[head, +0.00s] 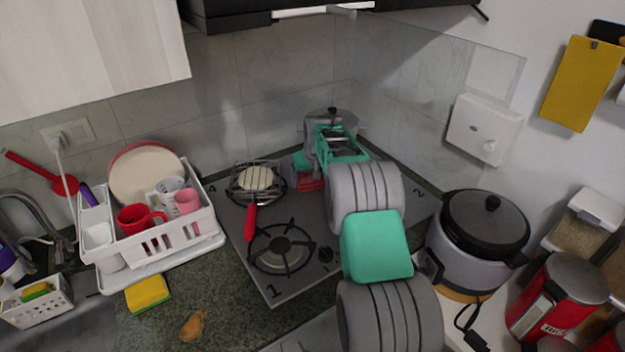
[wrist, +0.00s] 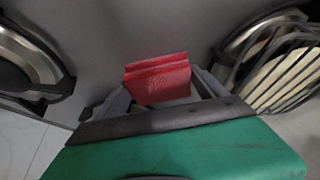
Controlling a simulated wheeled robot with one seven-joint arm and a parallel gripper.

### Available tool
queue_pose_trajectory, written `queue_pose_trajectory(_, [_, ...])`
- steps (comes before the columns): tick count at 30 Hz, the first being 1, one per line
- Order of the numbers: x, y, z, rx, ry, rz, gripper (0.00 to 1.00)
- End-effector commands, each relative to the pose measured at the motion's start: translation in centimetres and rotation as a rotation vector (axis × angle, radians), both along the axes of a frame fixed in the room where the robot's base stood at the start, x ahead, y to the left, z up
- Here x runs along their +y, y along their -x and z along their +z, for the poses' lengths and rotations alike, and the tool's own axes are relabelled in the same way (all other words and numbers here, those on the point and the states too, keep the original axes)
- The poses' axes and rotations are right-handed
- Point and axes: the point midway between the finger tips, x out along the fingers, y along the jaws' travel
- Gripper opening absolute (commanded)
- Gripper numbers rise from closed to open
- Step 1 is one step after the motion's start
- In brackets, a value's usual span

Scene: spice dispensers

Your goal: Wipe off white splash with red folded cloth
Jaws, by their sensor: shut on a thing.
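The red folded cloth (wrist: 157,80) sits between the two grey fingers of my gripper (wrist: 160,92) in the wrist view, and the gripper is shut on it. In the head view the red cloth (head: 311,184) shows in part below the green gripper body, over the back part of the grey stove top (head: 232,217). My arm covers much of the stove's right side. I cannot make out a white splash in either view; the surface under the cloth is partly hidden. I cannot tell whether the cloth touches the stove.
A wire grill with a flat bread (head: 256,178) and a red handle is to the left. A bare burner (head: 281,249) lies in front. A dish rack (head: 196,238) stands left, and a rice cooker (head: 466,252) right.

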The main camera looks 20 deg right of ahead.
Motion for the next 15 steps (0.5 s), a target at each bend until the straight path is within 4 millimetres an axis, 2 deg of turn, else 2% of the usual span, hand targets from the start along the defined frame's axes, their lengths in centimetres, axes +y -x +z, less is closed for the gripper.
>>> queue_pose_trajectory(7, [0.0,0.0,0.4,0.000,0.000,0.000,0.36])
queue_pose_trajectory(15, [0.0,0.0,3.7,-0.001,0.000,0.000,0.36])
